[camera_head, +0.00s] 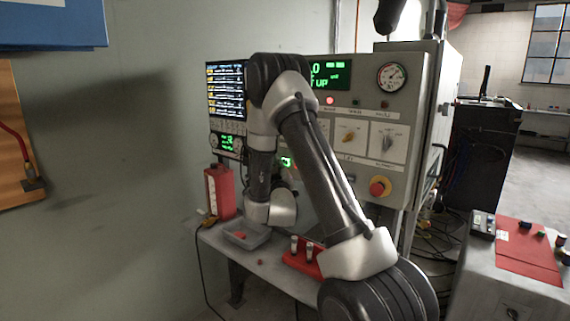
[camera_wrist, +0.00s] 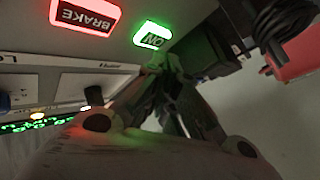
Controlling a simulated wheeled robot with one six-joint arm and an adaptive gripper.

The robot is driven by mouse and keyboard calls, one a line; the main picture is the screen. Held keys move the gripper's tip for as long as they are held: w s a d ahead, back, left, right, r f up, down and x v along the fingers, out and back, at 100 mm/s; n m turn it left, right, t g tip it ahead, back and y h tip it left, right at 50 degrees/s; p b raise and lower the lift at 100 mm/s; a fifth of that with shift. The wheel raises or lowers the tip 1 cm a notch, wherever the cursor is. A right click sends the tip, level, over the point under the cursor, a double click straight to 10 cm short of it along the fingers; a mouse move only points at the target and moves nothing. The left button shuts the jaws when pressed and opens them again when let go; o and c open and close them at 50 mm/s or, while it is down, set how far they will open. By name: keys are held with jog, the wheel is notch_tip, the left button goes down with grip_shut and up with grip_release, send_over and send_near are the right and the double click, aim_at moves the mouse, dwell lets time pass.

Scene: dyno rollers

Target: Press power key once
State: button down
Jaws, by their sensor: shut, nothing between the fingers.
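In the wrist view, a green-lit key (camera_wrist: 152,35) marked ON sits on the grey panel's underside edge as pictured. It also shows as a small green light (camera_head: 287,162) in the head view, beside my arm. No key lettered "power" can be read. A red-lit key (camera_wrist: 85,14) marked BRAKE is left of the green one. My gripper (camera_wrist: 160,68) is shut and empty, its fingertips just below the green key in the wrist picture. Whether they touch the panel I cannot tell. In the head view my gripper is mostly hidden behind my arm.
The control cabinet (camera_head: 405,155) carries a gauge (camera_head: 392,76), knobs and a red emergency button (camera_head: 380,186). A screen (camera_head: 226,90) is at its left. Below, a bench (camera_head: 222,240) holds a red bottle (camera_head: 219,190), a grey tray (camera_head: 254,240) and a red rack (camera_head: 302,262).

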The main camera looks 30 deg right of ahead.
jog(key=shift+a, duration=0.1)
jog(key=a, duration=0.1)
jog(key=s+a, duration=0.1)
jog(key=a, duration=0.2)
jog(key=shift+s+a, duration=0.25)
jog(key=shift+s, duration=0.1)
dwell(0.7)
